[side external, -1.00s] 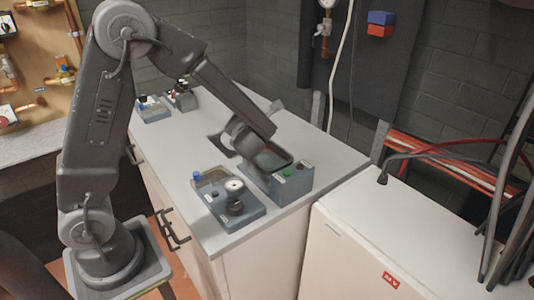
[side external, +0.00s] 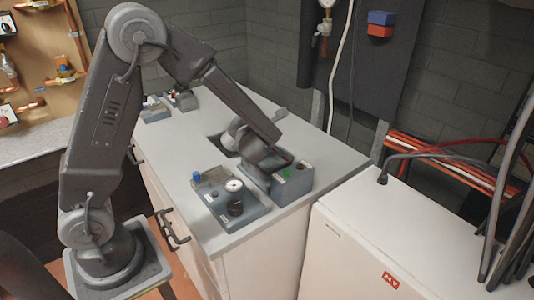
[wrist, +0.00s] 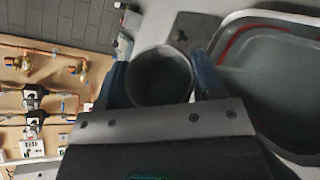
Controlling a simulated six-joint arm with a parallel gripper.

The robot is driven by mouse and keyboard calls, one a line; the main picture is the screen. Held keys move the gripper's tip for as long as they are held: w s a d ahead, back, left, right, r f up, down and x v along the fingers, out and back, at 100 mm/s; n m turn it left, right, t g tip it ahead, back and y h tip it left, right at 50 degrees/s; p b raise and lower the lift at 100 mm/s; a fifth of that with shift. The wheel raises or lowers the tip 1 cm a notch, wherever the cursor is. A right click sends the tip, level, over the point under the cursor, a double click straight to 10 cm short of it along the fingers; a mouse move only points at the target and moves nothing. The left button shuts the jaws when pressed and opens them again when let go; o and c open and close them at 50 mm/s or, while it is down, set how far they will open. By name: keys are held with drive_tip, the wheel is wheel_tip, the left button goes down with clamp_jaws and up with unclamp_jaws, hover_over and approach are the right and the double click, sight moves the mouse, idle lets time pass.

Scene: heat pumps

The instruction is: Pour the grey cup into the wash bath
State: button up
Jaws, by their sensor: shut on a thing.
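My gripper (wrist: 160,88) is shut on the grey cup (wrist: 160,75), with one blue finger on each side of it. The cup's round mouth faces the wrist camera, and its inside looks dark; I cannot tell what it holds. The wash bath (wrist: 275,85) is a grey basin with a rounded rim, just right of the cup in the wrist view. In the side view the bath is a blue-grey box (side external: 297,185) with a green button, and my wrist covers most of its opening. The cup and fingers are hidden there.
A dark square mat (side external: 222,143) lies behind, and small trays (side external: 157,114) stand at the back left. The worktop's middle left is clear.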

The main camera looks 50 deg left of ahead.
drive_tip(key=shift+w+d+f+m+y, duration=0.15)
drive_tip(key=shift+f+m+y, duration=0.25)
drive_tip(key=shift+f+m, duration=0.25)
idle(0.9)
drive_tip(key=shift+w+r+m+g+y, duration=0.2)
drive_tip(key=shift+m+g+y, duration=0.15)
drive_tip(key=shift+m, duration=0.4)
idle(1.0)
drive_tip(key=shift+d+f+m+y, duration=0.2)
drive_tip(key=shift+f+m+y, duration=0.15)
drive_tip(key=shift+f+m, duration=0.3)
idle(1.0)
drive_tip(key=shift+w+d+r+m, duration=0.1)
drive_tip(key=shift+w+m, duration=0.1)
drive_tip(key=shift+m, duration=0.05)
idle(0.5)
